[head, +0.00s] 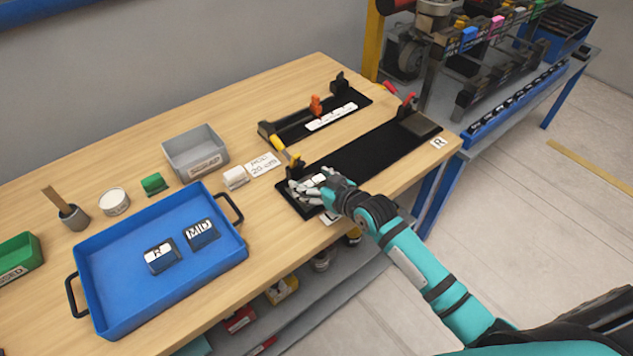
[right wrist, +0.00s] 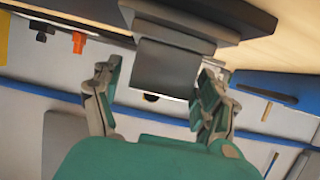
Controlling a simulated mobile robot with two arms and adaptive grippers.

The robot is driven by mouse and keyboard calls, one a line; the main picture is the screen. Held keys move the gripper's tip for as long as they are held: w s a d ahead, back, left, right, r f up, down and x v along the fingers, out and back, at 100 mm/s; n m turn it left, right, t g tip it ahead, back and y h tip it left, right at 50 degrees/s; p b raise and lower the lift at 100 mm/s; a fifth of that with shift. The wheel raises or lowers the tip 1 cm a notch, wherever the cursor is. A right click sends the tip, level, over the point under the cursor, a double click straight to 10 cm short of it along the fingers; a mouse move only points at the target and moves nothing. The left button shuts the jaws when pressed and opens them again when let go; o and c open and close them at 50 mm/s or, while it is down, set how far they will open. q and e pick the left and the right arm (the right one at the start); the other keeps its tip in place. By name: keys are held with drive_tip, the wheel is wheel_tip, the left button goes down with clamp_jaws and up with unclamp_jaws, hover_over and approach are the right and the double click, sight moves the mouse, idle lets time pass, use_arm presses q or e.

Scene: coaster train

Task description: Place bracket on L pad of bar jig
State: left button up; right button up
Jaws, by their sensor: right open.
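The bar jig (head: 365,153) is a long black bar on the wooden table, with a pad at each end. My right gripper (head: 306,186) is over its left-end pad, which it partly hides. In the right wrist view my right gripper (right wrist: 158,98) is open, its fingers apart on either side of a grey bracket (right wrist: 165,66). The bracket sits against a dark block, likely the pad; exact seating cannot be told. Two more dark brackets, marked R (head: 160,256) and MID (head: 201,233), lie in the blue tray (head: 115,316). My left gripper is not in view.
A smaller black fixture (head: 290,128) with an orange clamp stands behind the jig. A grey bin (head: 195,150), a white card (head: 263,165), a green block (head: 153,184) and a cup (head: 73,216) stand left. The right pad (head: 418,124) looks empty.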

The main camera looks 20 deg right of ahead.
drive_tip(key=b+v, duration=0.1)
drive_tip(key=v, duration=1.1)
drive_tip(key=shift+r, duration=0.15)
